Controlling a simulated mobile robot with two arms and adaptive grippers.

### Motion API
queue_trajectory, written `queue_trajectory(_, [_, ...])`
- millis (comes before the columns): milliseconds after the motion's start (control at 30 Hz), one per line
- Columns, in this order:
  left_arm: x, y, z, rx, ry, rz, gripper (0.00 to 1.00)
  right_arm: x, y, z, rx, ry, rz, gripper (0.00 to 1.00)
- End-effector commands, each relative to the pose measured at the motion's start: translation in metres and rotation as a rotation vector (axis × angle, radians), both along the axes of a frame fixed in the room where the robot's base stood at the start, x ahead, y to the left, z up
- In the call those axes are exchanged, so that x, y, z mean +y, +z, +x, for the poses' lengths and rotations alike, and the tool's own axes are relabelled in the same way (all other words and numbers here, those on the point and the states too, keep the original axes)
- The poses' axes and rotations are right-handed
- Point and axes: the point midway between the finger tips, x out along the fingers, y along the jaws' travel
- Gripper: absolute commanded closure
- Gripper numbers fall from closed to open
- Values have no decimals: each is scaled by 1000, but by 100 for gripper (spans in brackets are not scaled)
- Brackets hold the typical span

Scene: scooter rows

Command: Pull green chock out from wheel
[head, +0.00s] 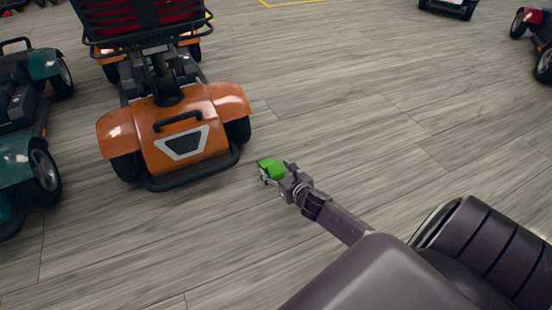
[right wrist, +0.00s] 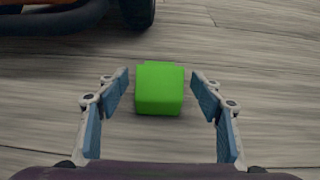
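The green chock (head: 270,169) sits on the wood-plank floor, a short way to the lower right of the orange scooter (head: 183,128). The scooter's nearest wheel (head: 238,131) is up and left of the chock, with bare floor between them. In the right wrist view the chock (right wrist: 159,88) lies between the fingertips, and the black wheel (right wrist: 138,12) is at the top, apart from it. My right gripper (head: 277,172) is open around the chock, with a visible gap on each side. My left gripper is not in view.
A teal scooter (head: 40,165) stands at the left edge. Other scooters (head: 545,45) stand at the top right. The floor to the right of the orange scooter is clear. A yellow floor line (head: 290,4) shows at the top.

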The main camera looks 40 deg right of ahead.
Motion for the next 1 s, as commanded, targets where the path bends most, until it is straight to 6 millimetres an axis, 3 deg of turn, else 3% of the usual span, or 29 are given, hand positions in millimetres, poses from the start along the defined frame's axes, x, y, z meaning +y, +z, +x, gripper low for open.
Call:
queue_trajectory(367, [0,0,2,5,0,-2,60,1,3,-8,0,0,-1,40])
queue_trajectory(800, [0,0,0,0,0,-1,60,16,32,-80,1,3,-1,40])
queue_trajectory(1000, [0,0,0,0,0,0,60,20,42,-102,0,1,-2,40])
